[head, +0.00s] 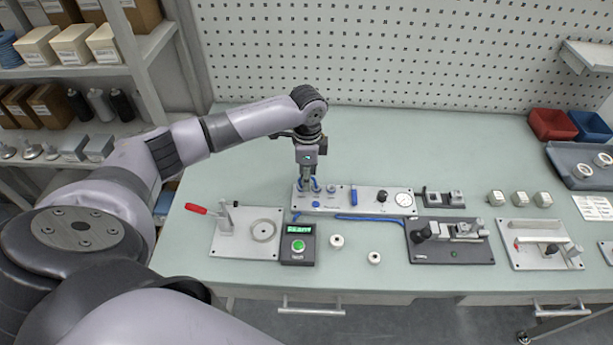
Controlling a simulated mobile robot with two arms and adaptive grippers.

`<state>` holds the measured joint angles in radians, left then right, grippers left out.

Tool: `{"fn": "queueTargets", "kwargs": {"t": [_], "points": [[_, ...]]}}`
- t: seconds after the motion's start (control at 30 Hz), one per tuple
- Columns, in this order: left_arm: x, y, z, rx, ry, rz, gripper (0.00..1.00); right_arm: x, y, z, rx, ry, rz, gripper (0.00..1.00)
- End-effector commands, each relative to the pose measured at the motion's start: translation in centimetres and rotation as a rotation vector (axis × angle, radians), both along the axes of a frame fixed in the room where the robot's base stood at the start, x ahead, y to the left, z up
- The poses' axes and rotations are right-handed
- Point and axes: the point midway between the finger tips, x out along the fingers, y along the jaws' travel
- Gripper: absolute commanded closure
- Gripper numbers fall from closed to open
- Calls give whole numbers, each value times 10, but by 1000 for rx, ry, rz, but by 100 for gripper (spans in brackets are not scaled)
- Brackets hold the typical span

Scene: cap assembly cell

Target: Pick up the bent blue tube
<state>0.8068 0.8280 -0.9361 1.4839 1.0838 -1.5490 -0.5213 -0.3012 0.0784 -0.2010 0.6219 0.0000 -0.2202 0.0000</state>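My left gripper (309,184) points down over the left end of a light grey panel (375,207) with a gauge and a black knob. Blue curved pieces (317,186) show at and beside its fingertips, and the fingers partly hide them. They may be the bent blue tube, but they are too small to tell its full shape. I cannot tell whether the fingers are apart or closed on it. A thin blue hose (370,218) runs along the panel's front edge. My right gripper is not in view.
A green-lit button box (299,245) and a plate with a red-handled clamp (245,232) lie in front. White round caps (336,241) and a dark fixture (450,242) are to the right. The table (440,150) behind the panel is clear up to the pegboard (390,60).

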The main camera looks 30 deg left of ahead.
Motion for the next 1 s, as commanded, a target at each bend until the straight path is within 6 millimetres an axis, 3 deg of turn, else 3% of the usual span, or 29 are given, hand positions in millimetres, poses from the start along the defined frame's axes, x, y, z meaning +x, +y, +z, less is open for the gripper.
{"fn": "queueTargets", "kwargs": {"t": [0.23,0.8,1.0], "points": [[0,0,-3,1,-1,-1,63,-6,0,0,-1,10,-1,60],[0,0,-2,1,-1,-1,100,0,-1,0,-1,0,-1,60],[0,0,-2,0,-2,-1,100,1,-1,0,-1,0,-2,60]]}}
